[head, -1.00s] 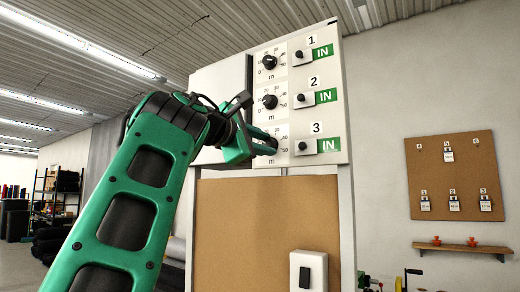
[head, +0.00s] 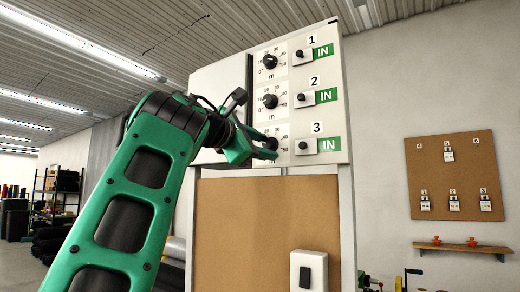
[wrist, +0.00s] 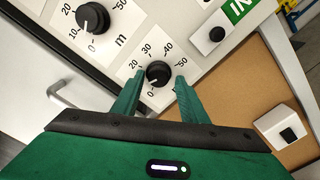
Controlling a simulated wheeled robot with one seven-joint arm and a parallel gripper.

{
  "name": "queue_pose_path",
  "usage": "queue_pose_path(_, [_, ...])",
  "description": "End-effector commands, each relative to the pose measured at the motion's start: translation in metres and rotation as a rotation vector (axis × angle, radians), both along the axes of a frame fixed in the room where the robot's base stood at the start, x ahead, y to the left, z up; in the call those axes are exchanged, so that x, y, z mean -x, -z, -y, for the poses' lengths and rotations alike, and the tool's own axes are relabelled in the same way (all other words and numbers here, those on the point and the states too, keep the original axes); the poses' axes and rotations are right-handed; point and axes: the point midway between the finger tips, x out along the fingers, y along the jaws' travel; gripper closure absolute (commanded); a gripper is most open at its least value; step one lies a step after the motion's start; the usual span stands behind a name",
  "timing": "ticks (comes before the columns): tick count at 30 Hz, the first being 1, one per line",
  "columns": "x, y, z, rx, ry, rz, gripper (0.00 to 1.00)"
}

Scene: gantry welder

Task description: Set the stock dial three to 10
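Stock dial three is a black knob (wrist: 158,73) on a white scale plate, beside the label 3 in the head view. In the wrist view its white mark seems to point down-left toward the 0. The 20, 30, 40 and 50 labels show; the 10 seems hidden by the left finger. My gripper (wrist: 159,80) is open, with one green finger on each side of the knob and small gaps between. In the head view my gripper (head: 268,149) is at the lower dial and partly covers it.
Dial two (head: 270,101) and dial one (head: 270,62) sit above on the same panel. A small black-knobbed switch (head: 303,146) with a green IN sign (head: 330,145) is right of dial three. A cork board (head: 265,225) and a white rocker switch (head: 308,271) are below.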

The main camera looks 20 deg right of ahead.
Motion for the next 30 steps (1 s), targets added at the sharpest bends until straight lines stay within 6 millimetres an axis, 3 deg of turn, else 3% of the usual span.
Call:
queue_pose_path(13, [0.007, -0.004, -0.007, 0.003, 0.001, 0.009, 0.55])
queue_pose_path(30, [0.059, -0.002, -0.080, 0.002, 0.000, 0.007, 0.55])
